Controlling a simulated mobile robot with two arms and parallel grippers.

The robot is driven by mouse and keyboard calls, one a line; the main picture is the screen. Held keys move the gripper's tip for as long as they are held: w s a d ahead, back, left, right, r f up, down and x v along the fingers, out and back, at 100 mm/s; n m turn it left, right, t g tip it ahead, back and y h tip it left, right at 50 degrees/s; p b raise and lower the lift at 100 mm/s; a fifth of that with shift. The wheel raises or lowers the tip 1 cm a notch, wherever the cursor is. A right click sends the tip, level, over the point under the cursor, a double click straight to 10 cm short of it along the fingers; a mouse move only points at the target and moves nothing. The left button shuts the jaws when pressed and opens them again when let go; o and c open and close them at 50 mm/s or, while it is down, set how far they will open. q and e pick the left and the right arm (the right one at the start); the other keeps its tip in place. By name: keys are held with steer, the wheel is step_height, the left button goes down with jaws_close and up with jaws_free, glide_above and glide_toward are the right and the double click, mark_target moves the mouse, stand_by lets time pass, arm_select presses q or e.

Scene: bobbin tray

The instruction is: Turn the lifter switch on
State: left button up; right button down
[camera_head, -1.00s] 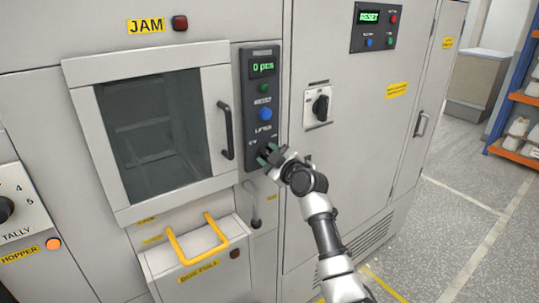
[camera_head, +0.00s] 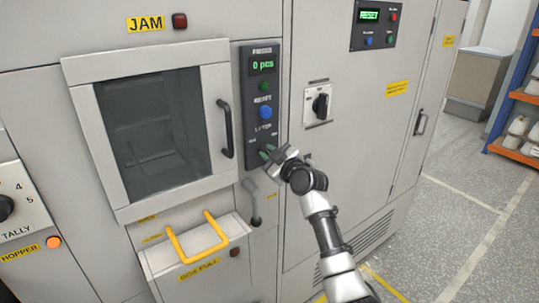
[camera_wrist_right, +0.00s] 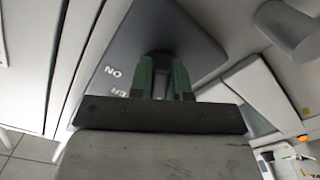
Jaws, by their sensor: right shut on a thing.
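The lifter switch sits at the bottom of the dark control panel (camera_head: 259,92), under the LIFTER label. My right gripper (camera_head: 268,153) is at the panel's lower end and hides most of the switch in the head view. In the right wrist view the green fingers of my right gripper (camera_wrist_right: 163,78) are shut on the dark switch knob (camera_wrist_right: 160,57). An ON label (camera_wrist_right: 113,72) shows beside the fingers. The knob's exact angle is hard to read. My left gripper is not in view.
A door handle (camera_head: 225,129) is to the left, a rotary switch (camera_head: 320,103) to the right, and a grey lever (camera_head: 254,205) hangs below.

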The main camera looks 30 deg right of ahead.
steer(key=m, duration=0.3)
steer(key=shift+m, duration=0.3)
steer(key=m+p, duration=0.1)
steer(key=m, duration=0.2)
steer(key=shift+m, duration=0.3)
steer(key=m+p, duration=0.1)
steer(key=m, duration=0.2)
steer(key=shift+a+m, duration=0.1)
steer(key=shift+m, duration=0.2)
steer(key=shift+m+p, duration=0.8)
steer(key=shift+m, duration=1.1)
steer(key=c, duration=1.1)
jaws_free()
